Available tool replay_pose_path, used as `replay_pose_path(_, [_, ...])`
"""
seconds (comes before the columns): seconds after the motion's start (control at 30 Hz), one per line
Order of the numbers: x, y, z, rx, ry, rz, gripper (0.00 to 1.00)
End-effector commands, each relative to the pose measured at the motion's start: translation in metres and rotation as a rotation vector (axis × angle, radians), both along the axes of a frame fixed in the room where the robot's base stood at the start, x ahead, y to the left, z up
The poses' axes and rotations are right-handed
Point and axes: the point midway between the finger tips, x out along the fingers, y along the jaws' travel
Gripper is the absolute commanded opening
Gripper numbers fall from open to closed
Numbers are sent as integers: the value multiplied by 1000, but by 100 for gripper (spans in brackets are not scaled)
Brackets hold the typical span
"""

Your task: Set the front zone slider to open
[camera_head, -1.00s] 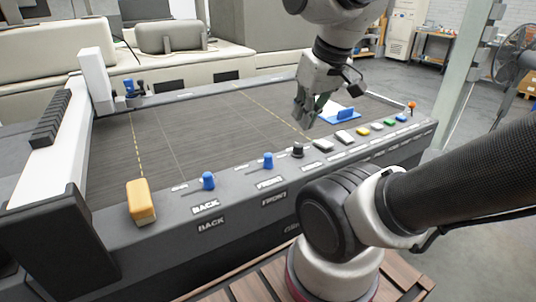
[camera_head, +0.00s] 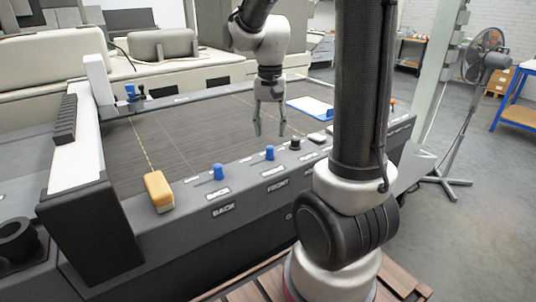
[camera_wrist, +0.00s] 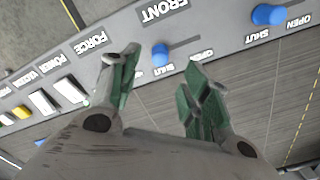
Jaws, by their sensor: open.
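The front zone slider is a blue knob (camera_head: 270,152) above the FRONT label on the machine's grey front rail. In the wrist view the knob (camera_wrist: 160,55) sits at the SHUT end of its slot, with the OPEN label on the right. My gripper (camera_head: 270,132) points down with its fingers apart and empty, above and apart from the rail. In the wrist view its green-padded fingers (camera_wrist: 165,68) appear on either side of the front knob. The contact gap is hard to judge.
The back slider's blue knob (camera_head: 218,171) is nearby on the left, also at its SHUT end in the wrist view (camera_wrist: 268,15). A yellow block (camera_head: 159,191) sits farther left. A black knob (camera_head: 295,143) is just right. A blue-edged white item (camera_head: 310,106) lies on the dark bed.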

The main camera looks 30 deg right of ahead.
Motion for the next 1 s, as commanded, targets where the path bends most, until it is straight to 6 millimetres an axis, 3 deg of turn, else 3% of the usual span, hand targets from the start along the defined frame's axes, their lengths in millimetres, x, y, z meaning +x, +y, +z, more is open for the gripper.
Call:
replay_pose_path(0.23, [1, 0, -6, -1, -5, -112, 47])
replay_pose_path(0.7, [1, 0, -72, -1, -6, -111, 47])
replay_pose_path(1.0, [1, 0, -77, -1, -7, -110, 47])
